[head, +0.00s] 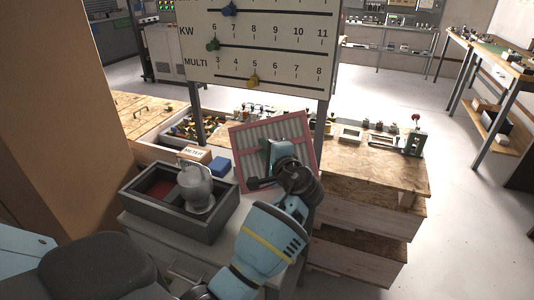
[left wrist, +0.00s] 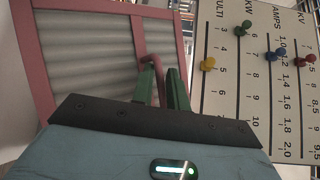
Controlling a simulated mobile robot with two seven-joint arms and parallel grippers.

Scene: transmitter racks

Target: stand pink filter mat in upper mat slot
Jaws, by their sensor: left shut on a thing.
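The pink filter mat (head: 288,128), a pink frame around grey pleats, is held up and slightly tilted above the grey table in the head view. In the left wrist view the mat (left wrist: 85,50) fills the left side. My left gripper (head: 272,155) is in front of it. In the left wrist view its green fingers (left wrist: 160,78) are shut on the mat's pink handle. I cannot make out the upper mat slot in either view. My right gripper is not in view.
A marked board (head: 262,40) with coloured pegs rises behind. A wooden bench (head: 385,165) stands right.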

